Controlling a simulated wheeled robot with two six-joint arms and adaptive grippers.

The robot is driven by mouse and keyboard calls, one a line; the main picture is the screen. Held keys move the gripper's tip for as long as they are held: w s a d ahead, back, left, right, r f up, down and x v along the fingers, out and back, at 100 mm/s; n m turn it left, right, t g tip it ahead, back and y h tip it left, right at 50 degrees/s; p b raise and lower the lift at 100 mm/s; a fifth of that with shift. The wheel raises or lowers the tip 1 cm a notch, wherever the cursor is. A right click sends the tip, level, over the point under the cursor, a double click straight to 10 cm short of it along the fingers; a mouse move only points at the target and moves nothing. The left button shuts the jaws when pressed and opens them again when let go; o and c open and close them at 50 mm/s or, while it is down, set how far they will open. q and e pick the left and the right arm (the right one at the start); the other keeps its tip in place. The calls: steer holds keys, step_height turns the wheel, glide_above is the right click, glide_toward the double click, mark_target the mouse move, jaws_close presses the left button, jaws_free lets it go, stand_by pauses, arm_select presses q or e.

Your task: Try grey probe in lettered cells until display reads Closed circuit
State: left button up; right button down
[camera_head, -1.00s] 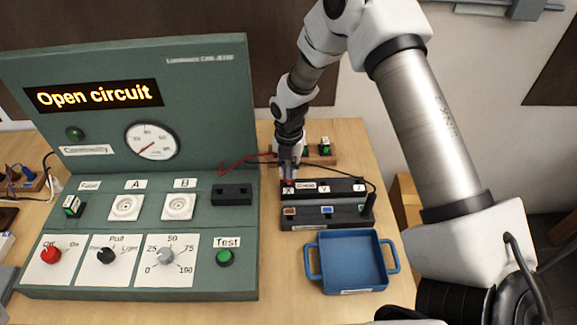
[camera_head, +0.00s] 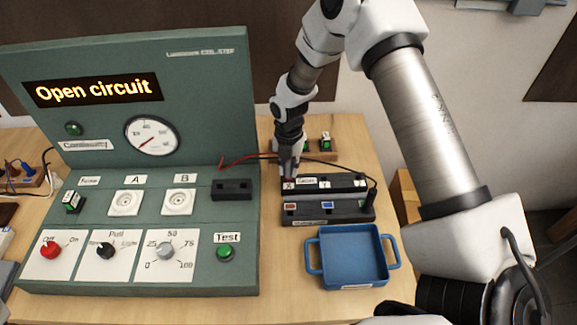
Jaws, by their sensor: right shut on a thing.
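My right gripper (camera_head: 289,169) is shut at the left end of the lettered black strip (camera_head: 345,185), by the cell marked X. A red lead runs to it, and it appears to hold a thin probe whose colour and tip are hidden. Whether the tip is inside the cell cannot be told. The display (camera_head: 93,90) on the green tester panel reads "Open circuit". A dark probe (camera_head: 371,195) with a black lead stands upright at the right end of the black holder (camera_head: 325,215) in front of the strip. My left gripper is not in view.
A blue two-handled tray (camera_head: 353,285) sits in front of the strip. The green tester (camera_head: 140,285) with knobs, sockets and a test button fills the left.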

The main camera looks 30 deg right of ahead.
steer(key=shift+f+b, duration=0.3)
steer(key=shift+f, duration=0.25)
stand_by(0.6)
steer(key=c, duration=1)
jaws_free()
steer(key=shift+o, duration=0.2)
steer(key=shift+r, duration=0.1)
